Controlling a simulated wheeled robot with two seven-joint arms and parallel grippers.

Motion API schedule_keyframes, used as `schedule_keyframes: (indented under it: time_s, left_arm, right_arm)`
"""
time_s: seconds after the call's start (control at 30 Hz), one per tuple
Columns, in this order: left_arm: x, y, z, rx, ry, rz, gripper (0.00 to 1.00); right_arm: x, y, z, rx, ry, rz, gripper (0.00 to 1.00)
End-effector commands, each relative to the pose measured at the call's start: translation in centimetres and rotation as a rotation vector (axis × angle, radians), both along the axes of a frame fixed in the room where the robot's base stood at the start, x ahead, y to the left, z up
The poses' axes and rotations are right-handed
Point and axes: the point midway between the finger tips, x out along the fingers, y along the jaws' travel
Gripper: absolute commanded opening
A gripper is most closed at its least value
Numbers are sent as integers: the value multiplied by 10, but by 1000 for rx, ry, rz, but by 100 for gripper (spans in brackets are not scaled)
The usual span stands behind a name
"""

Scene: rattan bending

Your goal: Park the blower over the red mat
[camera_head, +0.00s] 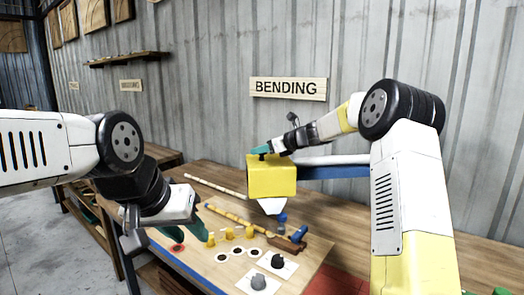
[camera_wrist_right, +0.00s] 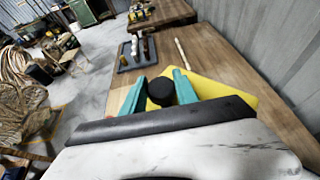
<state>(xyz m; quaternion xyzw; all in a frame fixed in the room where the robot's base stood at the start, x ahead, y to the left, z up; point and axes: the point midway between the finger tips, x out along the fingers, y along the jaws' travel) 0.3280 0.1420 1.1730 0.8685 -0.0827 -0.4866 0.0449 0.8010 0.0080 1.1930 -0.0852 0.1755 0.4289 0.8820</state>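The blower (camera_head: 271,179) is a yellow box with a white nozzle underneath, joined to a blue and white horizontal arm, hanging above the table. Its yellow top (camera_wrist_right: 225,90) and black knob (camera_wrist_right: 160,92) show in the right wrist view. My right gripper (camera_head: 262,149) has its teal fingers on both sides of the knob and looks shut on it. The red mat (camera_head: 338,282) lies at the table's front, partly hidden by my right arm; the blower is left of and behind it in the picture. My left gripper (camera_head: 184,238) is open and empty over the table's left side.
A board on the table (camera_head: 325,246) carries a rattan pole (camera_head: 228,214), yellow pegs (camera_head: 238,232), dark round spots and grey and black knobs (camera_head: 259,282). A thin stick (camera_head: 215,187) lies behind. A corrugated wall (camera_head: 200,60) closes off the back.

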Motion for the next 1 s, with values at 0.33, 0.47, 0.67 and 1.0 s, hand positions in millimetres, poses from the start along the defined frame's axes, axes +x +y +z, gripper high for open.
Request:
schedule_keyframes:
  time_s: [0.33, 0.47, 0.67, 1.0]
  left_arm:
    - [0, 0, 0, 0, 0, 0, 36]
    - [0, 0, 0, 0, 0, 0, 36]
    - [0, 0, 0, 0, 0, 0, 36]
    - [0, 0, 0, 0, 0, 0, 36]
  right_arm:
    - [0, 0, 0, 0, 0, 0, 0]
    - [0, 0, 0, 0, 0, -1, 0]
    - [0, -1, 0, 0, 0, -1, 0]
    - [0, -1, 0, 0, 0, -1, 0]
